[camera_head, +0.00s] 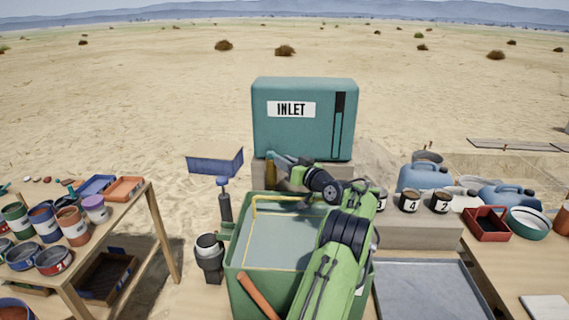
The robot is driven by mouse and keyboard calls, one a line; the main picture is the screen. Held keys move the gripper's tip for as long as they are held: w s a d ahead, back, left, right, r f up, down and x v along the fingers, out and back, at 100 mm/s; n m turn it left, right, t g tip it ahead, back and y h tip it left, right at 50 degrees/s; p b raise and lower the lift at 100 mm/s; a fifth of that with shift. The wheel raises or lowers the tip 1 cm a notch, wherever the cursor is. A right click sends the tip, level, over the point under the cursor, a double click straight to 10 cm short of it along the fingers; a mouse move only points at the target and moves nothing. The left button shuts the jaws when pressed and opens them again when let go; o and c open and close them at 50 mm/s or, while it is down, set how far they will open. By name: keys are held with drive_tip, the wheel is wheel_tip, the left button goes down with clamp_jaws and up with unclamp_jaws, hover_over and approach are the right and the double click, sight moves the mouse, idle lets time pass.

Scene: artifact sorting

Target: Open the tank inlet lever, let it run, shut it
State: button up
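The teal tank (300,135) stands behind my arm, with a white label reading INLET (291,109) and a dark vertical strip (337,125) on its front right. My green arm reaches up to the tank's lower left front. My gripper (273,158) is there, small and partly hidden by my own wrist; its finger gap does not show clearly. A brass-coloured upright piece (270,173) is right below it, possibly the inlet lever or a tap. I cannot tell whether my gripper touches it.
A green open bin (236,283) with a yellow-lined rim stands below my arm. A left table (150,215) holds several pots and trays. At right are numbered dark cups (409,202) on a block, blue jugs (424,177), a red tray (487,224) and a grey tray (420,290).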

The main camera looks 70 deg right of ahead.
drive_tip(key=shift+o, duration=1.4)
drive_tip(key=v, duration=1.5)
drive_tip(key=shift+s+a, duration=0.15)
drive_tip(key=shift+s, duration=0.15)
drive_tip(key=shift+c, duration=0.3)
